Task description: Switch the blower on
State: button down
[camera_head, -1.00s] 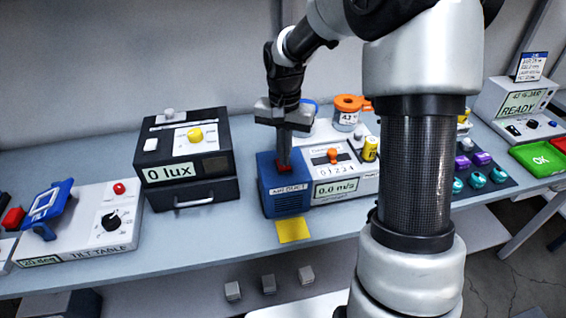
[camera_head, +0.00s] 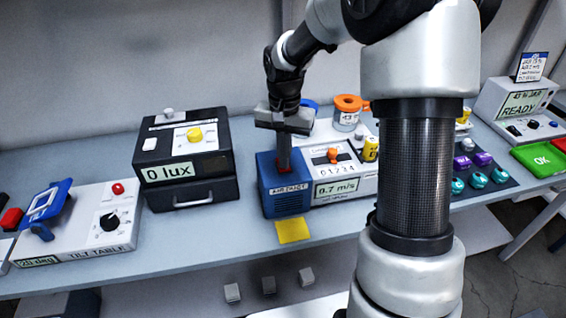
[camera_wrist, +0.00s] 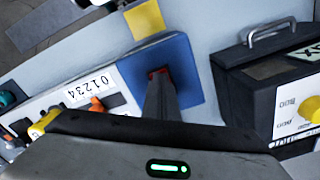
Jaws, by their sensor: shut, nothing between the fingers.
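The blower is the blue air duct box (camera_head: 287,203) with a white control unit (camera_head: 345,187) joined on its right. The unit's display (camera_head: 337,188) reads about 0.7 m/s. An orange knob (camera_head: 332,154) sits above the 0 1 2 3 4 scale.
A black light box (camera_head: 186,165) reading 0 lux stands to the left, close to the blue box. A yellow square (camera_head: 292,230) lies in front.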

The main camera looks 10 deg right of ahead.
notch_tip(320, 180, up, 7)
jog(key=p, duration=0.5)
jog(key=shift+f, duration=0.1)
dwell(0.5)
